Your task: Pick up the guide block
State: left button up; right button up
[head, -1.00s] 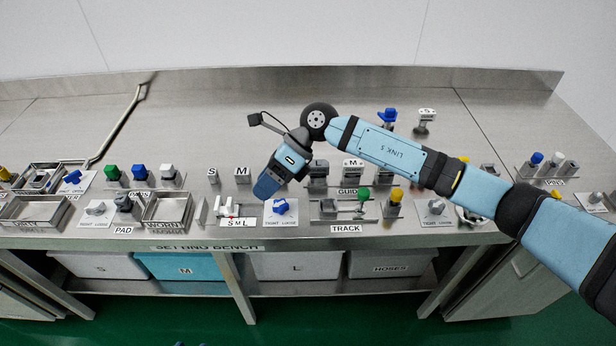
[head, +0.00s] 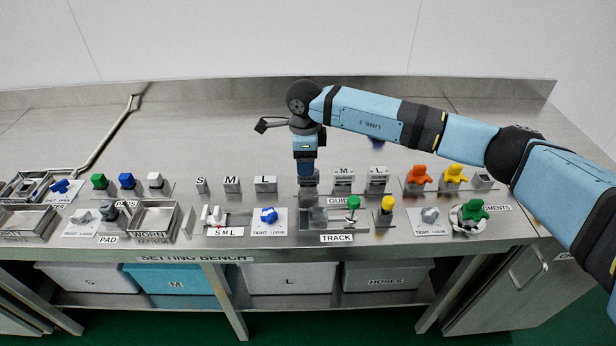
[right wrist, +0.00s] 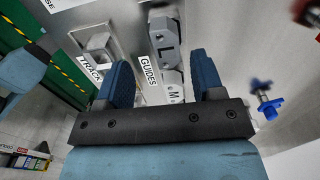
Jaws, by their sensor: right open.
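The guide blocks stand in a row behind the GUIDES label at mid-bench. In the head view an M block (head: 343,180) and an L block (head: 378,180) are visible, both grey. My right gripper (head: 307,174) points straight down at the left end of this row. It hides what lies behind it there. In the right wrist view the open gripper (right wrist: 160,72) has its two blue fingers apart, with the grey L block (right wrist: 166,45) and M block (right wrist: 173,88) seen between and beyond them. I see nothing gripped. My left gripper is out of view.
Orange (head: 418,175) and yellow (head: 453,173) pieces stand to the right. The bench behind is largely clear.

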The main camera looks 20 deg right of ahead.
aim_at(308, 180)
jog(key=f, duration=0.3)
jog(key=d+f, duration=0.1)
jog(key=f, duration=0.1)
jog(key=shift+w+f+p, duration=0.2)
jog(key=shift+f+p, duration=0.1)
jog(key=c, duration=1)
